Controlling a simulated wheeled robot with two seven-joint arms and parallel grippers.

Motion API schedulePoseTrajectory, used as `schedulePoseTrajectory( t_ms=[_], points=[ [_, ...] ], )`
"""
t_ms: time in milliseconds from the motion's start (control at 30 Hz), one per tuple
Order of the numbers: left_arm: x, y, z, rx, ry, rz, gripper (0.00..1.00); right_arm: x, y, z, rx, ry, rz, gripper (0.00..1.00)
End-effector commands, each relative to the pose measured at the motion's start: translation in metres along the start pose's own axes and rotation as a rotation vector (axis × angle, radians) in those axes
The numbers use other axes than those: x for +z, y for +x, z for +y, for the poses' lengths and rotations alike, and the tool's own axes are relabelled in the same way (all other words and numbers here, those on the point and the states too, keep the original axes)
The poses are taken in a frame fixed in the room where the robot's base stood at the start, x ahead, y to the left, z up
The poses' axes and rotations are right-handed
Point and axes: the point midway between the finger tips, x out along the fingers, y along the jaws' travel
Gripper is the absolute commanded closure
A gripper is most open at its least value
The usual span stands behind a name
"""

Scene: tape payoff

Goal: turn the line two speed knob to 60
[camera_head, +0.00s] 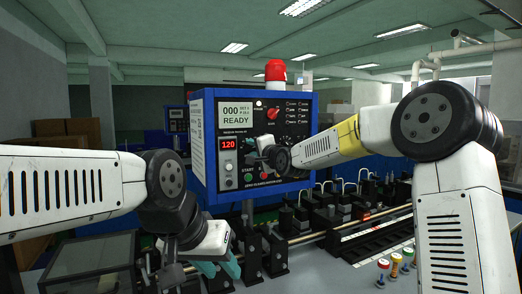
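The blue control box (207,140) carries a front panel with a white screen (237,115) reading 000 and READY. Below it, a red display (228,143) reads 120. A red knob (272,113) sits at the panel's upper middle. My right gripper (258,148) is up against the panel's middle, right of the red display. It covers that part, so any knob there is hidden, and I cannot tell if its fingers are shut on something. My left gripper (218,268) hangs low in front of the box, teal fingers downward, apart from the panel; its opening is unclear.
A red beacon (275,72) tops the box. Below and right, a machine bed (370,229) holds several dark fixtures. Several coloured spools (396,265) stand on the grey table at lower right. A clear-topped case (92,257) is at lower left.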

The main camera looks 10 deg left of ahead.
Motion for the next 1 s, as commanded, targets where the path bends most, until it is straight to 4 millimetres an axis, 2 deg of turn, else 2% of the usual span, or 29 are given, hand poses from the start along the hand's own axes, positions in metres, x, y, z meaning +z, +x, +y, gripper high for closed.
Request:
schedulePoseTrajectory(
  t_ms=[67,200,667,1000],
  points=[
    [0.0000,0.0000,0.0000,0.000,0.000,0.000,0.64,-0.0001,-0.0002,0.0000,0.000,0.000,0.000,0.72],
    [0.0000,0.0000,0.0000,0.000,0.000,0.000,0.64,-0.0002,-0.0004,0.0001,0.000,0.000,0.000,0.99],
    [0.0000,0.0000,0.0000,0.000,0.000,0.000,0.64,-0.0003,-0.0004,0.0002,0.000,-0.039,0.000,1.00],
    [0.0000,0.0000,0.0000,0.000,0.000,0.000,0.64,-0.0002,-0.0005,0.0001,0.001,-0.262,0.000,1.00]
  ],
)
